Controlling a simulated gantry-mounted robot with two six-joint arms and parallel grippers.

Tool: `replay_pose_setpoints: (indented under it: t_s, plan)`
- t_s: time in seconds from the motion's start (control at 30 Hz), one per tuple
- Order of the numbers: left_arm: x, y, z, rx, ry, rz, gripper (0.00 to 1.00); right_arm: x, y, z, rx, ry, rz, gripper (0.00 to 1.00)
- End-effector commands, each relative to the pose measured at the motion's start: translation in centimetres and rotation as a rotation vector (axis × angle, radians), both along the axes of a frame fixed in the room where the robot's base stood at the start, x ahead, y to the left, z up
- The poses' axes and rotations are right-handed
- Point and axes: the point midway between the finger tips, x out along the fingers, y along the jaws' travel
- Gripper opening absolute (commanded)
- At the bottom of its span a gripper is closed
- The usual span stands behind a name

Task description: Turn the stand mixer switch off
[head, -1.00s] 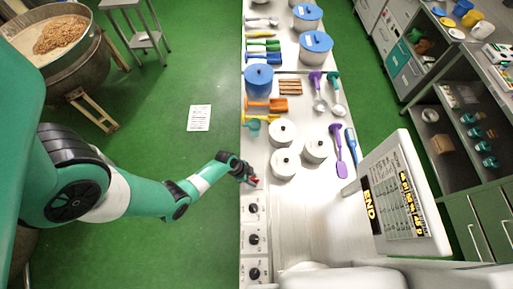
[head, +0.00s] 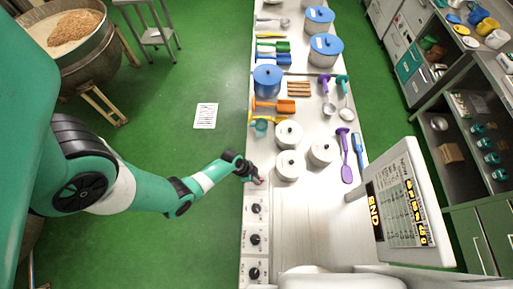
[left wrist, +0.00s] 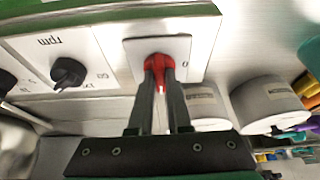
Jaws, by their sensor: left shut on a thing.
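The red switch knob (left wrist: 157,64) sits on a pale square plate (left wrist: 130,55) in the left wrist view, with a small mark near the plate's right edge. The fingers of my left gripper (left wrist: 160,76) are shut on the knob, one on each side. In the head view my left gripper (head: 254,177) reaches the near left edge of the bench, and only a little of the red knob (head: 260,182) shows. The knob's exact turn is partly hidden by the fingers. My right gripper is not in view.
Black dials (head: 255,208) line the panel below the switch; one marked rpm (left wrist: 68,72) is beside it. White lidded pots (head: 290,165) stand close by on the bench. Green floor lies open to the left.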

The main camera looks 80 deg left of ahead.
Motion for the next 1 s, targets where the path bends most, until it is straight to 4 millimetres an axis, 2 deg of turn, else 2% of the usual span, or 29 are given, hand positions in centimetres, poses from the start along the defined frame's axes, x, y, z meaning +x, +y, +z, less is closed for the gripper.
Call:
replay_pose_setpoints:
  t_s: [0.37, 0.7, 1.0]
  plan:
    - [-0.1, -0.2, 0.1, 0.001, 0.001, 0.220, 0.00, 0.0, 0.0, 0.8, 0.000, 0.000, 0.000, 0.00]
    - [0.0, -0.5, 0.0, 0.004, 0.000, 0.532, 0.00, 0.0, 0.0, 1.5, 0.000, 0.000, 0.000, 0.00]
    - [0.2, -0.6, -0.1, 0.004, -0.001, 0.817, 0.00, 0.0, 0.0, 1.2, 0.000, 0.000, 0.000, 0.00]
